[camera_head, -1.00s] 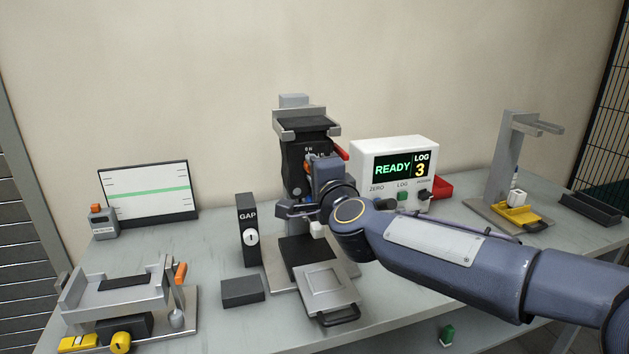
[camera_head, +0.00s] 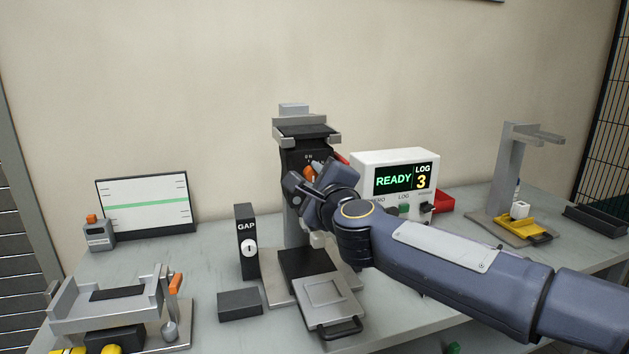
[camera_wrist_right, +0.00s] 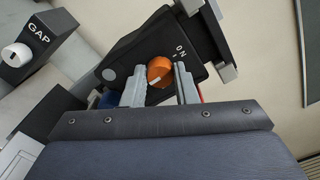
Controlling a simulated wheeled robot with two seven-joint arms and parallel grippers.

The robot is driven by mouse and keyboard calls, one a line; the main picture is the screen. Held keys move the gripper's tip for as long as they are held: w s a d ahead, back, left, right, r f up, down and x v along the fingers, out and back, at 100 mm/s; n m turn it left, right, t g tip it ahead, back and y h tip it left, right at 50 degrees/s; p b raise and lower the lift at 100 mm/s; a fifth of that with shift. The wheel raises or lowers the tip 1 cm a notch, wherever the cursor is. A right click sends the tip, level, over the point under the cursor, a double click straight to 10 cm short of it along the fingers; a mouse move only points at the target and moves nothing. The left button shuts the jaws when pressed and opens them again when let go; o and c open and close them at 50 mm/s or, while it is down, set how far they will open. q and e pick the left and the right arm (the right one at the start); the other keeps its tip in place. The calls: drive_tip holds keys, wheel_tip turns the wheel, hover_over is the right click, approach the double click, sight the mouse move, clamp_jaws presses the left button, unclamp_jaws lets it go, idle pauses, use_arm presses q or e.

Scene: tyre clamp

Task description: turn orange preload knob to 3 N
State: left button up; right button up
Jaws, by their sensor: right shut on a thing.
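The orange preload knob (camera_wrist_right: 160,72) sits on the black face of the press head (camera_head: 296,157), under small white dial marks. In the right wrist view it lies between the two grey fingers of my right gripper (camera_wrist_right: 162,88), which is shut on it. In the head view the knob (camera_head: 311,171) shows only in part, behind my right gripper (camera_head: 315,185). The exact dial setting is too small to read. My left gripper is not in view.
A white box (camera_head: 394,170) reading "READY" and "LOG 3" stands right of the press. A black GAP block (camera_head: 246,235) with a white knob stands left. A steel tray (camera_head: 327,300) lies in front. A fixture (camera_head: 115,295) is at the left front.

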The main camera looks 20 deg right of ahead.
idle(0.3)
drive_tip(key=o, duration=1)
drive_tip(key=s, duration=0.7)
drive_tip(key=shift+s+d, duration=0.15)
drive_tip(key=shift+s, duration=0.2)
